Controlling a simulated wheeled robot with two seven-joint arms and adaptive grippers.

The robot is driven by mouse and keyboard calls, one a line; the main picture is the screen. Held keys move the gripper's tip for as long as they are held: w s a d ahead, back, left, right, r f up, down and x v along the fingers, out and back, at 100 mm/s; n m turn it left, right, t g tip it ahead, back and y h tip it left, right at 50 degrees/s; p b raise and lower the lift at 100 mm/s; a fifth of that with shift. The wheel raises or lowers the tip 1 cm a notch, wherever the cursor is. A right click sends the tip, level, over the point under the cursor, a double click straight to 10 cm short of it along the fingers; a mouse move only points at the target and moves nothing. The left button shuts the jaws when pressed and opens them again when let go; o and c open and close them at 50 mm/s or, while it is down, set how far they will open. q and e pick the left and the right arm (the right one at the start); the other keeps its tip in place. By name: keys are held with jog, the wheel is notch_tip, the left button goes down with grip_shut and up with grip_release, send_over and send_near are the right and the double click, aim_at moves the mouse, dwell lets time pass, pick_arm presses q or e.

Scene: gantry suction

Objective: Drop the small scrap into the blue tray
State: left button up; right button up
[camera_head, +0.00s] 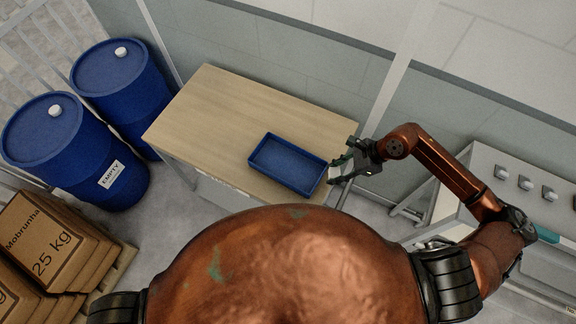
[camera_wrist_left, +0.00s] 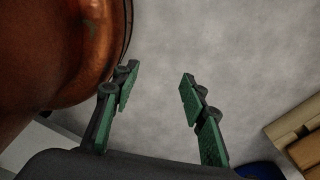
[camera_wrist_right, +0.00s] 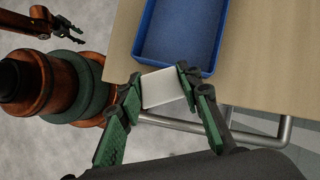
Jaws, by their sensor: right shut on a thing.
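The blue tray (camera_head: 287,165) lies empty near the front right part of the wooden table. It also shows at the top of the right wrist view (camera_wrist_right: 180,35). My right gripper (camera_head: 338,170) is just off the tray's right end. In the right wrist view my right gripper (camera_wrist_right: 158,92) is shut on a small pale, flat scrap (camera_wrist_right: 163,88), held beside the near rim of the tray. My left gripper (camera_wrist_left: 155,85) is open and empty over the grey floor in the left wrist view.
The wooden table (camera_head: 225,110) is bare to the left of the tray. Blue drums (camera_head: 75,145) and stacked cartons (camera_head: 50,240) stand at the left. A grey bench (camera_head: 520,180) with knobs stands at the right. A pale post (camera_head: 395,80) rises behind the table.

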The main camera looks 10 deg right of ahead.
jog(key=s+r+m+t, duration=0.1)
jog(key=m, duration=0.1)
jog(key=a+r+m+t, duration=0.1)
jog(key=s+r+m+h, duration=0.1)
jog(key=m, duration=0.1)
jog(key=shift+s+a+m+t, duration=0.3)
jog(key=shift+a+t, duration=0.1)
send_near(293, 169)
jog(key=shift+w+a+f+p, duration=0.15)
jog(key=shift+w+a, duration=0.2)
jog(key=shift+a, duration=0.2)
jog(key=shift+w+a+f+p, duration=0.15)
jog(key=shift+w+a, duration=0.2)
jog(key=shift+a, duration=0.2)
jog(key=shift+w+a+f, duration=0.2)
jog(key=shift+f, duration=0.15)
notch_tip(293, 169, down, 3)
jog(key=shift+w+a+f, duration=0.1)
pick_arm(q)
jog(key=shift+w+a+r, duration=0.1)
jog(key=shift+w+r, duration=0.1)
jog(key=shift+w, duration=0.35)
jog(key=shift+w+r, duration=0.2)
jog(key=shift+w, duration=0.3)
pick_arm(e)
jog(key=shift+f, duration=0.1)
jog(key=shift+f, duration=0.1)
